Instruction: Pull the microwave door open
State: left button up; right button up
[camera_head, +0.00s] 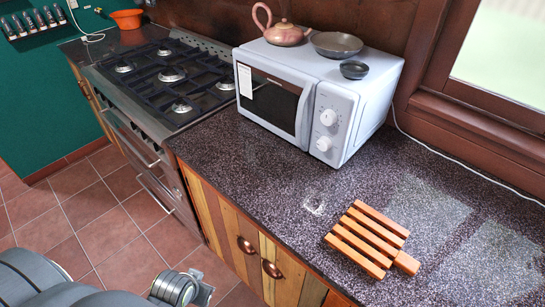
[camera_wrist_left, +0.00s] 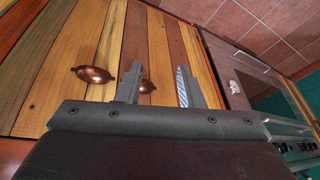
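The white microwave (camera_head: 375,95) stands on the dark speckled counter, its front turned toward the lower left. Its door (camera_head: 270,100) has a dark window and looks closed. The door's light vertical handle (camera_head: 304,112) is on the right edge, beside the panel with two round knobs (camera_head: 327,117). My left gripper shows in the left wrist view (camera_wrist_left: 158,82), with its two fingers apart and nothing visible between them. It faces the wooden cabinet fronts, below and away from the microwave. My left arm shows at the bottom left of the head view. My right gripper is in no view.
A teapot (camera_head: 284,34), a pan (camera_head: 336,44) and a small dark bowl (camera_head: 354,69) sit on the microwave. A slatted wooden trivet (camera_head: 368,240) lies on the counter (camera_head: 240,160). A gas stove (camera_head: 165,85) is to the left. Copper cabinet pulls (camera_wrist_left: 92,74) stick out.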

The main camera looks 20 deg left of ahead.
pick_arm(q)
jog(key=w+d+r+t+h, duration=0.1)
jog(key=w+d+r+t, duration=0.15)
jog(key=w+r, duration=0.45)
jog(key=m+t+h, duration=0.2)
jog(key=t+h, duration=0.1)
jog(key=t, duration=0.8)
send_near(297, 127)
jog(key=w+p, duration=0.1)
jog(key=w, duration=0.1)
jog(key=w+p, duration=0.1)
jog(key=w, duration=0.2)
jog(key=w+d+p, duration=0.1)
jog(key=w+p, duration=0.1)
jog(key=w, duration=0.1)
jog(key=shift+w+d, duration=0.1)
grip_shut()
